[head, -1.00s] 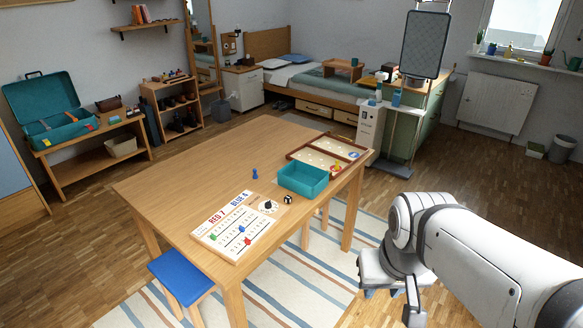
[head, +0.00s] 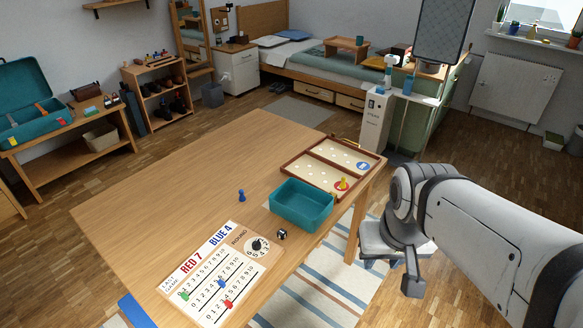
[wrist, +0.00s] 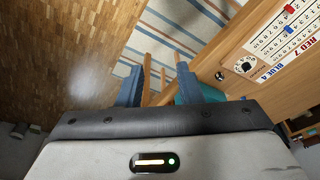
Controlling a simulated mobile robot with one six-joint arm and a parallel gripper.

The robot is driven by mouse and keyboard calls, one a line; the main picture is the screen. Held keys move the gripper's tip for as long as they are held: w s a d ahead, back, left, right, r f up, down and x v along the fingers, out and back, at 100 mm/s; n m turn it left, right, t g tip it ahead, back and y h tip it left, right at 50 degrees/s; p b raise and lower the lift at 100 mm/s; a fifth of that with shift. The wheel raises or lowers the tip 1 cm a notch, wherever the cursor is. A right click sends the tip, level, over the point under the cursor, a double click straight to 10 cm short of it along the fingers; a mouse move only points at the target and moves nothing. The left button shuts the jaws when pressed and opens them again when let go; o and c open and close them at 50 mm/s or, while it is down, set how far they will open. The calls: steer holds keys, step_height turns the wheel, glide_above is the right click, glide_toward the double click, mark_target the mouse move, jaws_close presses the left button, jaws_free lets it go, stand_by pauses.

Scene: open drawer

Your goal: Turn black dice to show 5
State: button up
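The black die (head: 281,234) sits on the wooden table (head: 140,195), just in front of the teal tray (head: 303,222) and beside the score board's round dial. A light face with dark marks shows, but I cannot read its pips. In the wrist view a small dark thing that looks like the die (wrist: 219,76) lies near the table edge, right of the fingers. My gripper (wrist: 161,80) is open and empty, its two blue fingers apart over the floor. In the head view my gripper (head: 405,262) hangs off the table's right side, away from the die.
The score board (head: 215,275) reads RED 7, BLUE 4. A blue pawn (head: 241,196) stands left of the teal tray. A wooden game board (head: 330,165) with coloured pieces lies behind the tray. The table's left half is clear. A blue stool (head: 135,312) stands at the front edge.

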steer(key=shift+a, duration=0.2)
steer(key=w+f+n+t+y+b, duration=0.15)
steer(key=w+f+t+b, duration=0.25)
steer(key=w+f+b, duration=0.55)
steer(key=w+f+n+t+b, duration=0.35)
steer(key=w+f+b, duration=0.2)
steer(key=w, duration=0.65)
steer(key=n+y+b, duration=0.5)
steer(key=y+b, duration=0.3)
steer(key=y, duration=0.3)
glide_toward(285, 235)
steer(key=shift+w+f, duration=0.25)
steer(key=shift+w, duration=0.55)
steer(key=shift+s+a+f+n, duration=0.1)
steer(key=shift+s+a+n, duration=0.1)
steer(key=shift+a+n, duration=0.1)
steer(key=shift+a+g+y+b, duration=0.2)
steer(key=shift+g+y+b, duration=0.05)
steer(key=shift+y+b, duration=0.1)
steer(key=b+x, duration=0.2)
steer(key=x, duration=0.5)
steer(key=shift+w+a, duration=0.1)
steer(key=shift+a, duration=0.05)
jaws_close()
